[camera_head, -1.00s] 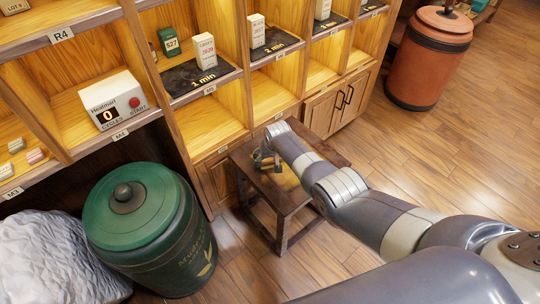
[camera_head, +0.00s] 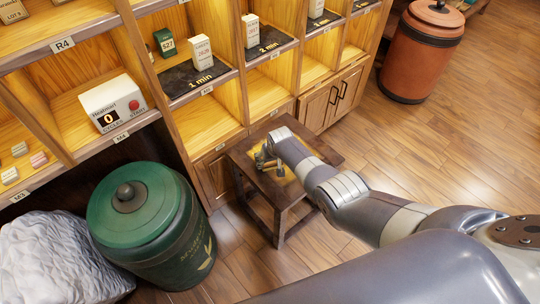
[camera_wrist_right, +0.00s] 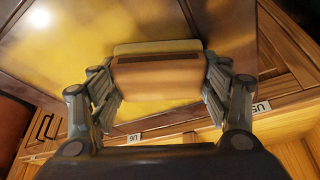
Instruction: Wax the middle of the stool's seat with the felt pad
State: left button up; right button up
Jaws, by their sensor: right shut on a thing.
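The wooden stool (camera_head: 271,193) stands in front of the shelf, with a yellow patch (camera_head: 285,176) on the middle of its dark brown seat. My right gripper (camera_head: 264,162) is low over the seat, left of its middle. In the right wrist view, the right gripper (camera_wrist_right: 162,84) is shut on the felt pad (camera_wrist_right: 158,76), a tan block with a dark slot and a paler layer at its far edge. The yellow patch spreads under and around the pad there. I cannot tell whether the pad touches the seat. My left gripper is out of view.
A green lidded bin (camera_head: 150,225) and a pale wrapped bulk (camera_head: 50,260) stand left of the stool. The shelf (camera_head: 215,125) and its cupboard doors (camera_head: 330,108) rise close behind it. An orange-brown barrel (camera_head: 420,55) stands far right. The floor (camera_head: 440,150) between is clear.

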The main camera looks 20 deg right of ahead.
aim_at(296, 185)
jog(key=shift+s+d+p, duration=0.2)
jog(key=shift+s+p, duration=0.35)
jog(key=shift+s+d+p, duration=0.2)
jog(key=shift+s+p, duration=0.3)
jog(key=shift+p, duration=0.05)
jog(key=shift+s+d+p, duration=0.35)
jog(key=shift+s+p, duration=0.4)
jog(key=shift+s, duration=0.05)
jog(key=shift+s+d+r+p, duration=0.15)
jog(key=shift+s+d+p, duration=0.15)
jog(key=shift+s+p, duration=0.6)
jog(key=shift+s+d+p, duration=0.3)
jog(key=shift+s+p, duration=0.1)
jog(key=shift+p, duration=0.25)
jog(key=shift+s+d+p, duration=0.25)
jog(key=shift+s+p, duration=0.35)
jog(key=shift+s, duration=0.05)
jog(key=shift+s+d+p, duration=0.25)
jog(key=shift+s+p, duration=0.3)
jog(key=shift+s, duration=0.1)
jog(key=shift+s+d+p, duration=0.3)
jog(key=shift+s+p, duration=0.15)
jog(key=shift+s, duration=0.25)
jog(key=shift+s+d+p, duration=0.3)
jog(key=shift+s+p, duration=0.15)
jog(key=shift+s, duration=0.2)
jog(key=shift+s+d, duration=0.2)
jog(key=shift+s, duration=0.35)
jog(key=shift+f, duration=0.25)
